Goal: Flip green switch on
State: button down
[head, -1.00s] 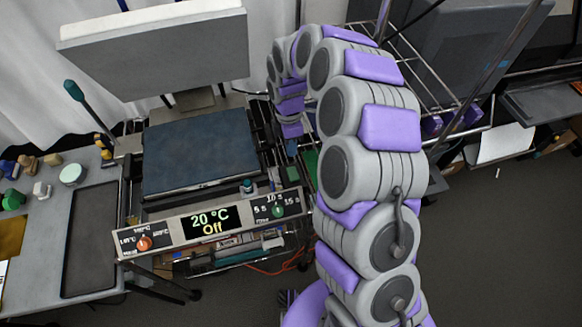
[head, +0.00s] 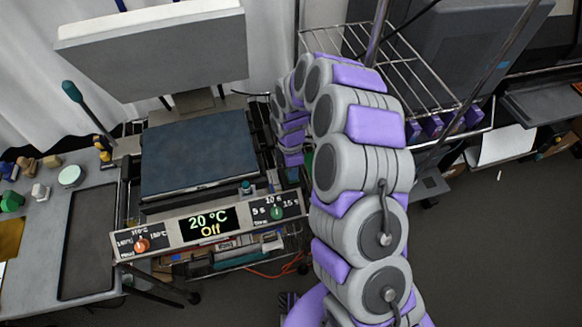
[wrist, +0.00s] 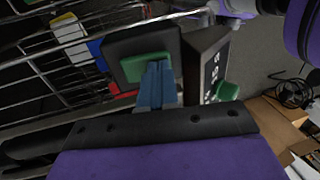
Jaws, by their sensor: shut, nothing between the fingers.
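The green switch (wrist: 143,68) sits on a dark square plate at the end of the press's control box, in the wrist view. My gripper (wrist: 157,72) is shut and empty, its blue fingers pointing at the switch and overlapping its right part. I cannot tell whether they touch it. The fingertips are not clearly visible in the head view, where my arm hides that end. The control panel's display (head: 209,223) reads 20 °C and Off.
A green knob (head: 276,212) and an orange knob (head: 142,246) are on the panel front; the green knob also shows in the wrist view (wrist: 228,92). The heat press's blue plate (head: 198,158) lies behind. A wire rack (head: 345,45) stands behind my arm.

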jog(key=shift+s+f+t, duration=0.1)
jog(key=shift+f+t, duration=0.05)
jog(key=shift+t, duration=0.15)
jog(key=shift+w+a, duration=0.1)
jog(key=shift+w, duration=0.1)
dwell(0.3)
jog(key=shift+w+a, duration=0.3)
jog(key=shift+w, duration=0.35)
